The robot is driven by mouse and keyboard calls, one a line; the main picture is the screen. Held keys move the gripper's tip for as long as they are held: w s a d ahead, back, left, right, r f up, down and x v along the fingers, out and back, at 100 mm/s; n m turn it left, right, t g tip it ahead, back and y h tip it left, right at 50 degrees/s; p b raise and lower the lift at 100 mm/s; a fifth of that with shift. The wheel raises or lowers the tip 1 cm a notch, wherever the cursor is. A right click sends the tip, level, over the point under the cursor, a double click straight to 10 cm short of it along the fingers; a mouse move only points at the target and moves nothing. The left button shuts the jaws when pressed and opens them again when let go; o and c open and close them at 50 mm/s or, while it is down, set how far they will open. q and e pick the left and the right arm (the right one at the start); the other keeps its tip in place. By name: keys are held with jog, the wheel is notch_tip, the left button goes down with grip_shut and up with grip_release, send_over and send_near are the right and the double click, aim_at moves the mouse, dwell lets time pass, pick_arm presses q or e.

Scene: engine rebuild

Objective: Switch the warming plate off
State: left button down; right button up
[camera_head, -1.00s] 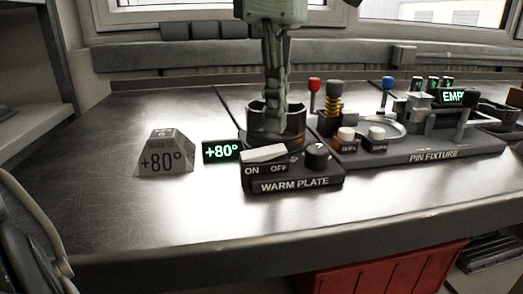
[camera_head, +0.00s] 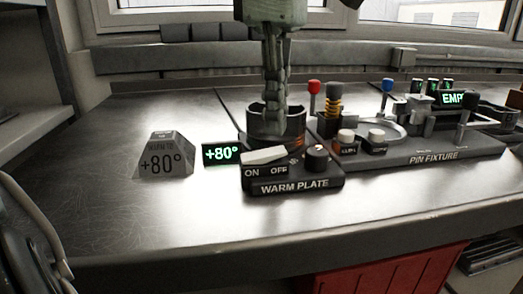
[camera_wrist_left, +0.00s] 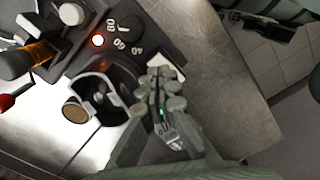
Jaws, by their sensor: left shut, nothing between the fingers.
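The warming plate (camera_head: 293,186) stands near the front of the bench, labelled WARM PLATE. Its white rocker switch (camera_head: 264,155) lies above the ON and OFF labels; its left end looks lower than its right. A black dial (camera_head: 317,157) sits to its right. My left gripper (camera_head: 272,128) points down, shut and empty, just behind the rocker and overlapping the dark round holder (camera_head: 298,118). In the wrist view the rocker (camera_wrist_left: 168,66) shows partly past the fingers. Contact cannot be told. My right gripper is not in view.
A grey +80° sign block (camera_head: 165,156) stands to the left. The pin fixture (camera_head: 433,158), with red and blue knobbed levers and white buttons, is close on the right. A red bin (camera_head: 390,272) is below the bench edge. The bench's front left is clear.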

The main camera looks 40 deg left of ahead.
aim_at(275, 150)
pick_arm(q)
jog(key=shift+f+b, duration=1.05)
jog(key=shift+f, duration=0.4)
dwell(0.7)
notch_tip(275, 150, up, 7)
jog(key=p, duration=0.6)
jog(key=shift+r, duration=0.1)
dwell(0.7)
